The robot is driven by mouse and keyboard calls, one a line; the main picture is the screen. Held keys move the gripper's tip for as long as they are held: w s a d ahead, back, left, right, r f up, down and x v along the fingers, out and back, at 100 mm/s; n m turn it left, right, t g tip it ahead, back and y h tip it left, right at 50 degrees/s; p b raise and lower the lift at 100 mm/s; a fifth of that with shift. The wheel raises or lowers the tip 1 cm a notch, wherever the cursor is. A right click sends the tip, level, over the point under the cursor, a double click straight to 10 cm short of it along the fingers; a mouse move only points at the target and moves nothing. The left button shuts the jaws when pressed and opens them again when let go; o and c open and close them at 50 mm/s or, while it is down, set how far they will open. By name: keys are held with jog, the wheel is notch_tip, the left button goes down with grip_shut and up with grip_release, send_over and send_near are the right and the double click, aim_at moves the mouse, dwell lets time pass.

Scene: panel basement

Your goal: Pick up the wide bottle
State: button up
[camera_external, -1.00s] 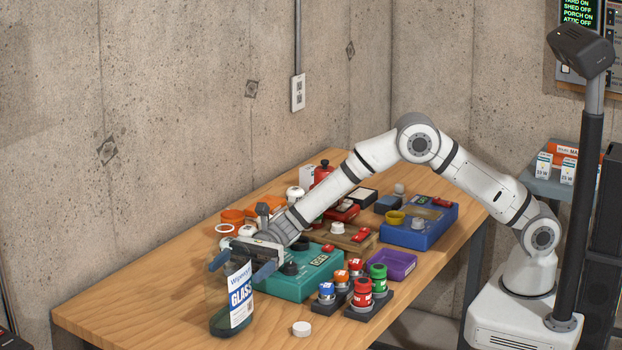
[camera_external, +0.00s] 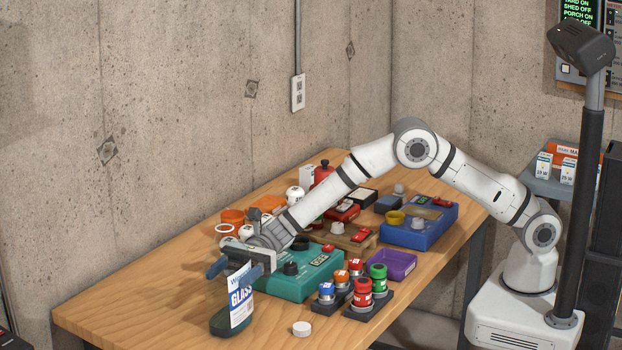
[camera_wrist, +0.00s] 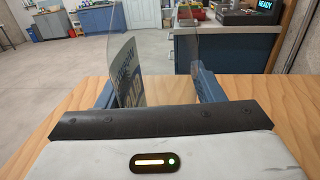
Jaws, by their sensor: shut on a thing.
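The wide bottle (camera_external: 238,308) stands upright near the table's left front edge. It has a dark green base and a white and blue label reading GLASS. My gripper (camera_external: 235,273) reaches it from above and is shut on its upper part, with blue fingers on either side. The top of the bottle is hidden behind the gripper. In the wrist view, the label (camera_wrist: 126,72) and clear wall of the bottle show between the fingers (camera_wrist: 157,88). The base still looks to be on or very close to the table.
A teal box (camera_external: 300,284) with dark knobs stands just right of the gripper. A white cap (camera_external: 301,328) lies near the front edge. The wooden table (camera_external: 140,300) is bare to the left.

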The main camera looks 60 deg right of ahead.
jog(key=c, duration=0.3)
jog(key=shift+r, duration=0.2)
